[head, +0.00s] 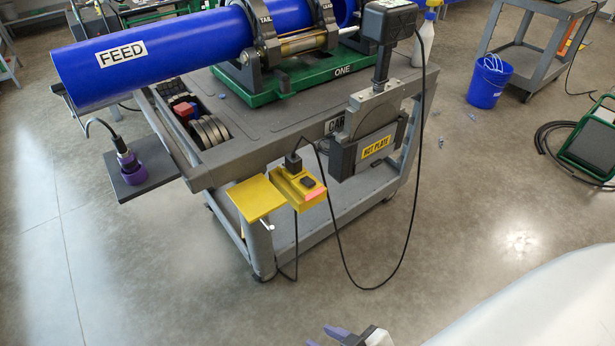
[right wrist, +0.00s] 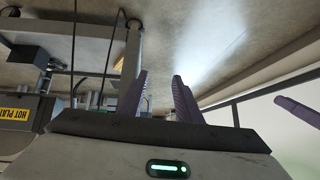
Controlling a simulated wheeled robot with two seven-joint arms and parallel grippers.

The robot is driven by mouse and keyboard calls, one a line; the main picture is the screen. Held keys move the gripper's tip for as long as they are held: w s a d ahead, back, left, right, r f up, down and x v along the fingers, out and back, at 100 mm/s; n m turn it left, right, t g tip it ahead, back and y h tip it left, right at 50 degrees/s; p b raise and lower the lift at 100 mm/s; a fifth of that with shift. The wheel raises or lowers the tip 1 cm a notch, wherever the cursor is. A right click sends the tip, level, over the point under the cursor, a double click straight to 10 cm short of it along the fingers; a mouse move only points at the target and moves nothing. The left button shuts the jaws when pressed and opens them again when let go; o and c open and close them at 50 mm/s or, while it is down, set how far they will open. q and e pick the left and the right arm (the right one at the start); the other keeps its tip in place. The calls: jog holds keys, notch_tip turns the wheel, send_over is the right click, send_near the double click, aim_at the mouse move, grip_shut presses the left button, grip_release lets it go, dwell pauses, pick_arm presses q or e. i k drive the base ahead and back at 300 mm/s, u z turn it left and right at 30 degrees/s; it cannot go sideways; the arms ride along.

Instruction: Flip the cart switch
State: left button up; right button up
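The grey cart (head: 250,160) stands in the middle of the head view. On its near side is a yellow box (head: 290,196) with a black rocker switch (head: 308,183) on top and a reddish patch (head: 315,195) below it. A black plug (head: 293,163) stands in the box. My right gripper (head: 325,337) shows at the bottom edge, well apart from the box. In the right wrist view its purple fingers (right wrist: 160,78) are spread with nothing between them. One purple finger (right wrist: 298,115) at the right edge looks like my left gripper's; its opening cannot be judged.
A yellow plate (head: 256,198) sits left of the box. A hot plate (head: 377,148) hangs to the right, with a black cable (head: 345,265) looping below. A blue FEED pipe (head: 150,62) lies across the cart. The floor in front is clear.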

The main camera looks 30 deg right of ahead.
aim_at(306, 181)
jog(key=z, duration=0.75)
jog(key=i, duration=0.95)
jog(key=u, duration=0.35)
